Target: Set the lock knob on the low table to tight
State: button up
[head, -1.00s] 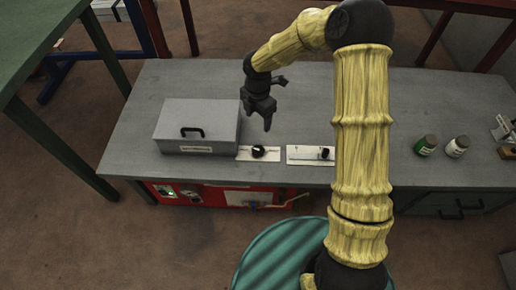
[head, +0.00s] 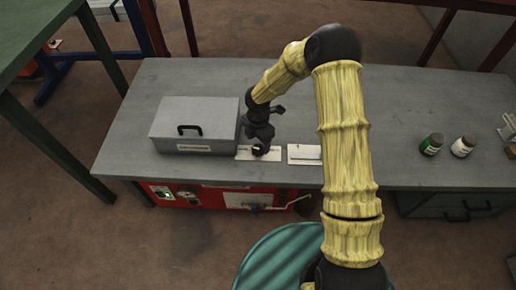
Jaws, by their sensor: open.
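The low table (head: 190,85) is grey and spans the middle of the head view. On its front edge lies a white plate (head: 243,154) that carries a black knob (head: 258,150). My gripper (head: 259,150) is open and reaches down from above at the knob. Its fingers cover most of the knob, so I cannot tell whether they touch it or which way the knob points. The writing on the plate is too small to read.
A grey box (head: 195,122) with a black handle stands left of the plate. A second white plate (head: 303,154) lies to the right, partly behind my arm. A green jar (head: 432,144) and a white jar (head: 463,146) stand farther right. A red unit (head: 215,197) sits below the table edge.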

aim_at(258, 149)
notch_tip(258, 149, down, 4)
jog(key=shift+r+b, duration=0.25)
jog(key=shift+b, duration=0.15)
jog(key=shift+c, duration=0.5)
jog(key=c, duration=0.9)
